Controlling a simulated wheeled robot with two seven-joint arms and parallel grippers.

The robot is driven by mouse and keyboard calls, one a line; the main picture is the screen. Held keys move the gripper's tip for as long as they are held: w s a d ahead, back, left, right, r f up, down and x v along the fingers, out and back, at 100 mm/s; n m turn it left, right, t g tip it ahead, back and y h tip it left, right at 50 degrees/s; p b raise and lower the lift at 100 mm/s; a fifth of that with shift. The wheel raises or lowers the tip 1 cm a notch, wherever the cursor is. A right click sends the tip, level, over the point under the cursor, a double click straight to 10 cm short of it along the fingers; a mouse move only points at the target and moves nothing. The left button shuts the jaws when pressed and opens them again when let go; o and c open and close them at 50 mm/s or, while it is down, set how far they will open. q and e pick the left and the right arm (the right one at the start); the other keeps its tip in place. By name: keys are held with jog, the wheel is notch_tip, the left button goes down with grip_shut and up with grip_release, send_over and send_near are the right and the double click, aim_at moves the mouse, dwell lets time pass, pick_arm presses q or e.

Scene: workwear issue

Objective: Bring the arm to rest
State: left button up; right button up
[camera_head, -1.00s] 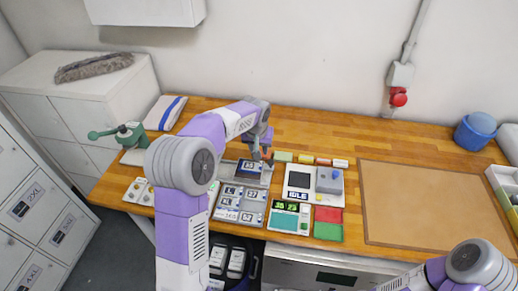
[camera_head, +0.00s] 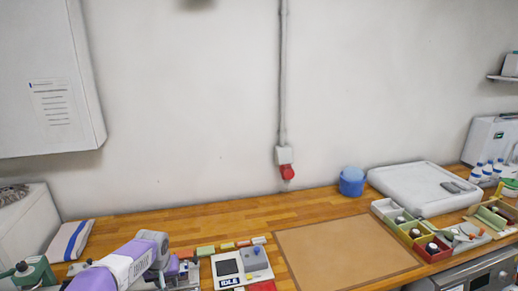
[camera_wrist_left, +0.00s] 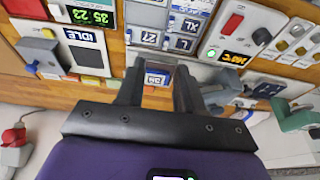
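My left arm (camera_head: 125,265) comes in at the bottom left of the head view, low over the bench. My left gripper (camera_wrist_left: 158,88) shows best in the left wrist view, its two dark fingers apart with a gap between them. A blue and white labelled piece (camera_wrist_left: 158,78) shows in that gap, beyond or between the fingers; I see no finger pressed on it. In the head view the fingertips are too small and cut off to read. My right arm and gripper are outside both views.
The wooden bench (camera_head: 225,217) carries a device reading IDLE (camera_head: 228,267), a brown mat (camera_head: 345,250), a blue tub (camera_head: 351,182) and several coloured bins (camera_head: 408,230). A green hand press (camera_head: 35,273) stands at left. A red wall socket (camera_head: 287,172) is above the bench.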

pick_arm(q)
jog(key=shift+m+g+h, duration=0.4)
jog(key=shift+m+h, duration=0.1)
jog(key=shift+h, duration=0.3)
jog(key=d+f, duration=0.1)
jog(key=f, duration=0.2)
jog(key=s+d+f, duration=0.1)
jog(key=d+f, duration=0.1)
jog(key=f, duration=0.2)
jog(key=s+d+f, duration=0.1)
jog(key=f, duration=0.2)
jog(key=shift+d+f, duration=0.4)
jog(key=s+d+f+h, duration=0.2)
jog(key=s+d+f, duration=0.5)
jog(key=s+f, duration=0.45)
jog(key=s+d+f+g+h+b, duration=0.1)
jog(key=s+d+f, duration=0.25)
jog(key=s, duration=0.55)
jog(key=s+d+f+g, duration=0.1)
jog(key=s+d+f, duration=0.2)
jog(key=s+f, duration=0.35)
jog(key=f+b, duration=0.1)
jog(key=b, duration=0.1)
jog(key=s+f+b, duration=0.1)
jog(key=f+b, duration=0.1)
jog(key=b, duration=0.1)
jog(key=shift+s+f+n, duration=0.1)
jog(key=shift+n, duration=0.2)
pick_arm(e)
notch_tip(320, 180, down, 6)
